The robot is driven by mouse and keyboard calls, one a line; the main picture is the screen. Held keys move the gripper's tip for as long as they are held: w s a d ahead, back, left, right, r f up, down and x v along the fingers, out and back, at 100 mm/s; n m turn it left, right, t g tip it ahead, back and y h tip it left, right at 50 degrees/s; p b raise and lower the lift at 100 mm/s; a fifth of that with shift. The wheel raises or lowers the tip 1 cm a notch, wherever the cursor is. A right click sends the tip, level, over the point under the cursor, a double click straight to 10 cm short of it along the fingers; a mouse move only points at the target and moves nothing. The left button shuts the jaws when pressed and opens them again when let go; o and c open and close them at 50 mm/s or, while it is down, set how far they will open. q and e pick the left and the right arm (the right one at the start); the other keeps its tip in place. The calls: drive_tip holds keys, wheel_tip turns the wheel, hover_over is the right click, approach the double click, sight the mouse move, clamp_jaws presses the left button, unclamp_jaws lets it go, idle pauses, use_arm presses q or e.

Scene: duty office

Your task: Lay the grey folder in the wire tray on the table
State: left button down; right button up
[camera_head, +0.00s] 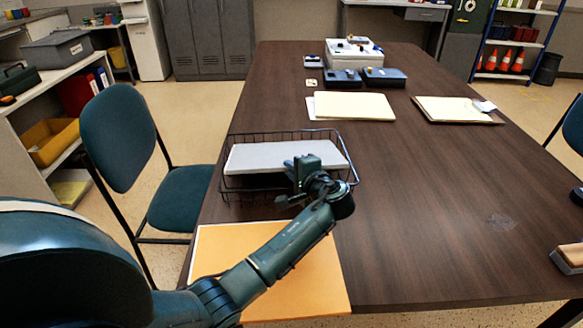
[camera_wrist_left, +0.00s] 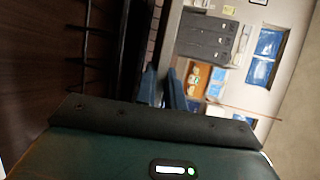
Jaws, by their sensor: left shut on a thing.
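The wire tray (camera_head: 232,187) is a dark mesh basket near the left edge of the table. The light grey folder (camera_head: 262,157) lies roughly flat within the tray's outline in the head view. Dark space shows under its near edge, and I cannot tell whether it rests on the tray's floor. My left gripper (camera_head: 296,167) is shut on the folder's near edge, above the tray's front side. In the left wrist view, the blue fingers (camera_wrist_left: 168,90) show small, and the folder cannot be made out clearly. My right gripper is not in view.
An orange-yellow folder (camera_head: 310,270) lies in front of the tray, under my left arm. Cream folders (camera_head: 352,106) (camera_head: 447,109) and a white box (camera_head: 352,60) are farther back. A wooden-topped object (camera_head: 570,255) sits at the right edge. The table's middle is clear. A chair (camera_head: 120,140) stands left.

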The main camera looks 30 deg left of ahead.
use_arm(q)
drive_tip(key=shift+f, duration=0.15)
drive_tip(key=c, duration=1.4)
unclamp_jaws()
drive_tip(key=shift+f, duration=0.1)
drive_tip(key=shift+s, duration=0.1)
